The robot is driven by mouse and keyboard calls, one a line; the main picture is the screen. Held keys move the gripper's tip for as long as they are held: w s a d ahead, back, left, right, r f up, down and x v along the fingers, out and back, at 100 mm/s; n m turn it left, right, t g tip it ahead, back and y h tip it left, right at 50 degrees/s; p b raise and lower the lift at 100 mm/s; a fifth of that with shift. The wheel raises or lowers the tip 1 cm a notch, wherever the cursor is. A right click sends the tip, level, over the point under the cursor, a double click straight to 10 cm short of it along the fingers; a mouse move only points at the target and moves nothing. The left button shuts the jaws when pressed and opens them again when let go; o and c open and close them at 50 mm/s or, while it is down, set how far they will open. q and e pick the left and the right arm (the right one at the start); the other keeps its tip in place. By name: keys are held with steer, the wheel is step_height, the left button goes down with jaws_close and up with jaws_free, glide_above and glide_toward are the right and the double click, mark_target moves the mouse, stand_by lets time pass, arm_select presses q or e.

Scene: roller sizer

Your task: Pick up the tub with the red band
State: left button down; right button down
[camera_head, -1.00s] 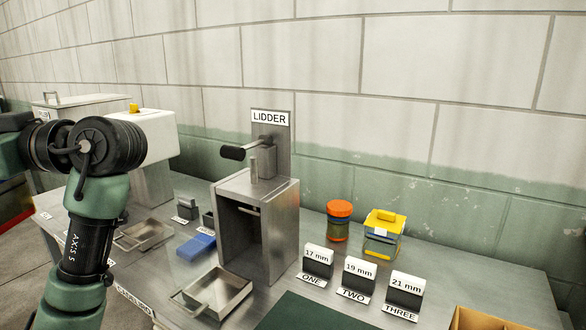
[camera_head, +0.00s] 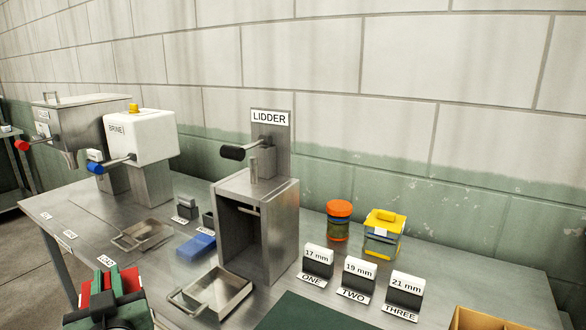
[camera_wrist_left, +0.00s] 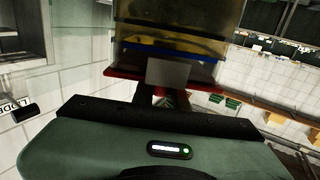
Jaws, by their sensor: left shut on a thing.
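My left gripper (camera_head: 108,300) is at the lower left of the head view, near the table's front edge. In the left wrist view my left gripper (camera_wrist_left: 168,98) is shut at the red part of a tub (camera_wrist_left: 185,40). This tub has a see-through, amber-looking body, a dark blue stripe, a red rim-like part nearest the gripper and a pale grey plate. Only a little red of the tub (camera_head: 84,300) shows in the head view, beside the green gripper. Its far end is cut off in the wrist view. My right gripper is not in view.
The lidder (camera_head: 258,225) stands mid-table with a metal tray (camera_head: 215,296) in front. An orange-lidded jar (camera_head: 338,222), a yellow-topped tub (camera_head: 383,235) and numbered blocks (camera_head: 360,278) stand to its right. The brine machine (camera_head: 142,140) stands at back left. A cardboard box (camera_head: 480,319) is at lower right.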

arm_select(q)
steer(key=s+d+f+m+t+h, duration=0.3)
steer(key=s+d+f+m+h, duration=0.4)
steer(key=f, duration=0.9)
steer(key=s+d+h, duration=0.3)
steer(key=s+d, duration=0.2)
steer(key=shift+s+d+h, duration=0.35)
steer(key=shift+s+h, duration=0.05)
steer(key=shift+r+y, duration=0.1)
steer(key=shift+y, duration=0.4)
steer(key=shift+w+a+r+p, duration=0.1)
steer(key=shift+r+p, duration=0.65)
steer(key=shift+p, duration=0.05)
